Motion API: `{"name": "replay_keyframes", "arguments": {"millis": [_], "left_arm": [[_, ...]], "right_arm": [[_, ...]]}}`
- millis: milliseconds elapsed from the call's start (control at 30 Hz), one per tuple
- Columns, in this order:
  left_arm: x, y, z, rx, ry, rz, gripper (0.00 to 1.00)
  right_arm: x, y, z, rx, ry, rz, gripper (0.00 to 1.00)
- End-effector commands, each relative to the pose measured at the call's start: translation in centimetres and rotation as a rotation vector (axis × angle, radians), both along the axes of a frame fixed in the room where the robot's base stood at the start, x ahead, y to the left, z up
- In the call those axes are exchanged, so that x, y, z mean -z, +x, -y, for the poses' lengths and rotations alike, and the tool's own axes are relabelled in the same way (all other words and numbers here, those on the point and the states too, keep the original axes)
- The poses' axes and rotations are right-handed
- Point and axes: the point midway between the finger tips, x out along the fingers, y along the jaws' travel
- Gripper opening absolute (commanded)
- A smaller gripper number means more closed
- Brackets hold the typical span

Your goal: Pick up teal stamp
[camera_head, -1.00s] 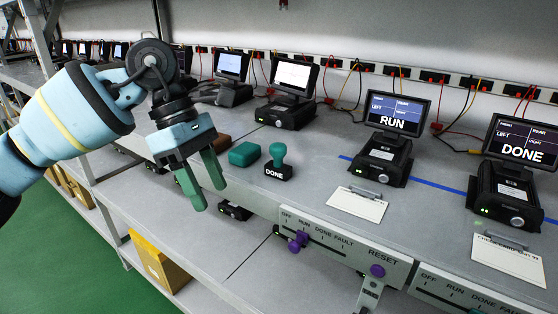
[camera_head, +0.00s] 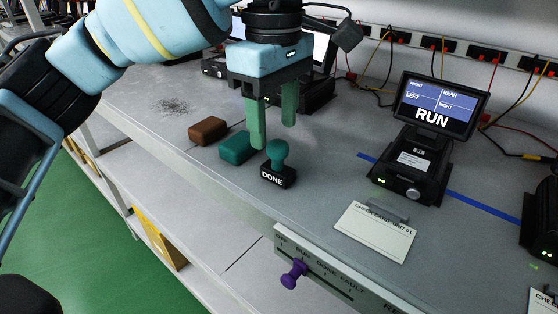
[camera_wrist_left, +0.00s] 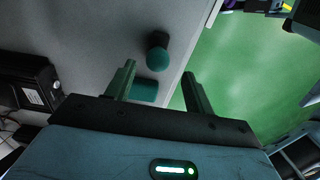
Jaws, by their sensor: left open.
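The teal stamp (camera_head: 278,164) stands upright on the grey shelf, with a round teal handle and a black base marked DONE. In the left wrist view its teal knob (camera_wrist_left: 157,58) shows between and beyond the fingers. My left gripper (camera_head: 273,136) is open and empty, fingers pointing down, above and just behind the stamp in the head view. A teal block (camera_head: 235,148) lies left of the stamp; it also shows in the left wrist view (camera_wrist_left: 145,90), partly hidden by my gripper. My right gripper is not in view.
A brown block (camera_head: 208,130) lies left of the teal block. A black device with a RUN screen (camera_head: 440,107) stands to the right, with a check card (camera_head: 375,231) before it. A slider panel with a purple knob (camera_head: 294,274) is on the shelf's front edge.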

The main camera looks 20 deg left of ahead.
Motion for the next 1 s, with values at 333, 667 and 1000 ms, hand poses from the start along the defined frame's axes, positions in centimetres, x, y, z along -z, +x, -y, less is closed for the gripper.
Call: {"name": "replay_keyframes", "arguments": {"millis": [333,667,1000], "left_arm": [[2.0,0.0,0.1,0.000,-0.002,-0.002,0.54],[6.1,0.1,0.3,-0.001,-0.002,0.000,0.54],[6.6,0.1,0.4,-0.001,-0.002,0.000,0.50]], "right_arm": [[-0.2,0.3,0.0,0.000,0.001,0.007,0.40],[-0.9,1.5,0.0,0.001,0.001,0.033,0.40],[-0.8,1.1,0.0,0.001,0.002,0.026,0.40]]}}
